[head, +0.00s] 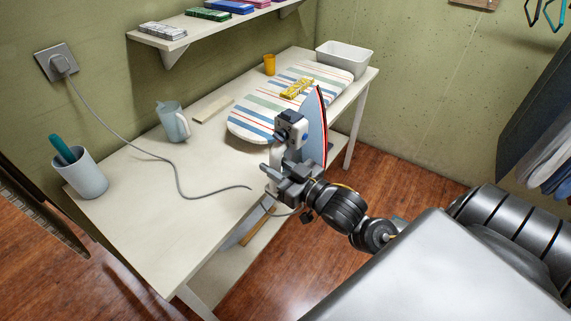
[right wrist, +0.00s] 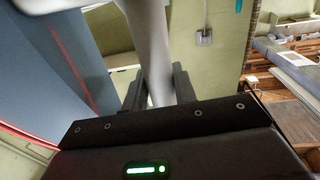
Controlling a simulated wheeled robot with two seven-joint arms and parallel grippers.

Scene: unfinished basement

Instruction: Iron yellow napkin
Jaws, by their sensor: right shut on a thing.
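The yellow napkin (head: 297,89) lies small and patterned on the striped ironing board (head: 250,125) on the table. My right gripper (head: 288,165) is shut on the iron (head: 317,135) in front of the board's near edge. The iron is tipped up on end, with its point upward and its blue-grey soleplate and red edge turned to the right. In the right wrist view the iron's pale handle (right wrist: 152,40) passes between my fingers, and its blue-grey side fills the left. My left gripper is not in view.
The table (head: 130,185) carries a cup with a teal item (head: 85,175), a pitcher (head: 172,122), an orange cup (head: 269,64) and a white bin (head: 344,60). A grey cord (head: 175,175) runs from the wall socket (head: 58,62) across the tabletop. A shelf (head: 190,35) hangs above.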

